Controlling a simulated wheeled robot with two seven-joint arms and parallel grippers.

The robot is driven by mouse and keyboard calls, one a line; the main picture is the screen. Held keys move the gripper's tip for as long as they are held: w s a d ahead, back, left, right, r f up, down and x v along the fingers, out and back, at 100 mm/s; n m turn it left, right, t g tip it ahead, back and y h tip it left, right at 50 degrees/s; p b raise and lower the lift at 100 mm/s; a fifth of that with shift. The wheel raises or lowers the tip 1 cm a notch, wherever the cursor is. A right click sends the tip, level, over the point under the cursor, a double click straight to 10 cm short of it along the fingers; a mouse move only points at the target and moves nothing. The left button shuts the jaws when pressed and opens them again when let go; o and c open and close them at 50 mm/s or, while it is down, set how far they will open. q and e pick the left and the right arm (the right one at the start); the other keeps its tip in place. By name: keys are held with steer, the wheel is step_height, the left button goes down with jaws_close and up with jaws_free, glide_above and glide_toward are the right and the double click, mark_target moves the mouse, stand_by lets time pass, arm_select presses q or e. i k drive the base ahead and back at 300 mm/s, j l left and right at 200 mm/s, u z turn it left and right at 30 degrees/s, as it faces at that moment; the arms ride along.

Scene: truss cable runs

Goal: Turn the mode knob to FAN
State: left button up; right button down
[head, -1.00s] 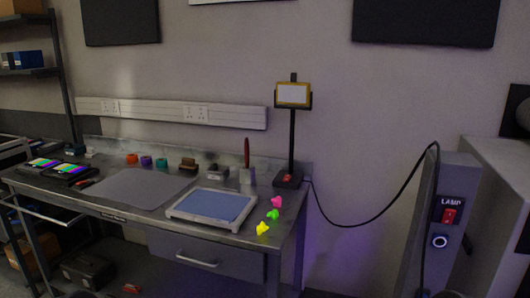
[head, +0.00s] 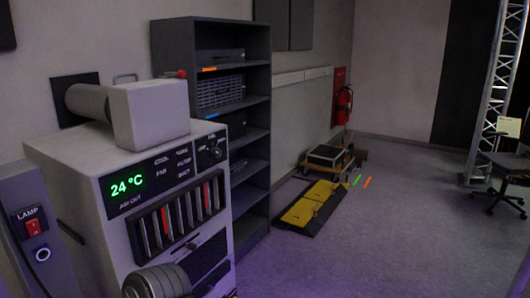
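A pale grey air unit (head: 82,190) stands at the left in the head view, its front panel turned towards the right. A small dark round knob (head: 216,154) sits at the upper right of this panel, with tiny marks around it. The marks and the direction of its pointer are too small to read surely. A black panel strip with small lettering, one word of which looks like FAN (head: 161,174), lies left of the knob. A green display (head: 127,186) reads 24 °C. Neither of my grippers is in view.
A grey post with a red LAMP switch (head: 33,226) stands left of the unit. A dark shelf rack (head: 262,110) stands behind it. A ribbed grey round part (head: 160,281) juts out low in front. A yellow-black ramp (head: 309,207) lies on the floor; the floor at right is mostly clear.

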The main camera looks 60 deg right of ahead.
mark_target(215, 152)
steer(key=z, duration=1.75)
steer(key=i+l, duration=0.25)
steer(key=l, duration=0.15)
steer(key=i+l+u, duration=0.1)
steer(key=i+l, duration=0.15)
steer(key=l, duration=0.15)
steer(key=i+l, duration=0.2)
steer(key=l, duration=0.25)
steer(key=i+l+u, duration=0.1)
steer(key=i+l, duration=0.15)
steer(key=l, duration=0.15)
steer(key=i+l, duration=0.2)
steer(key=l, duration=0.25)
steer(key=i+l+u, duration=0.1)
steer(key=l, duration=0.35)
steer(key=i+l, duration=0.3)
steer(key=l, duration=0.15)
steer(key=i+l+u, duration=0.1)
steer(key=l, duration=0.4)
steer(key=i, duration=0.1)
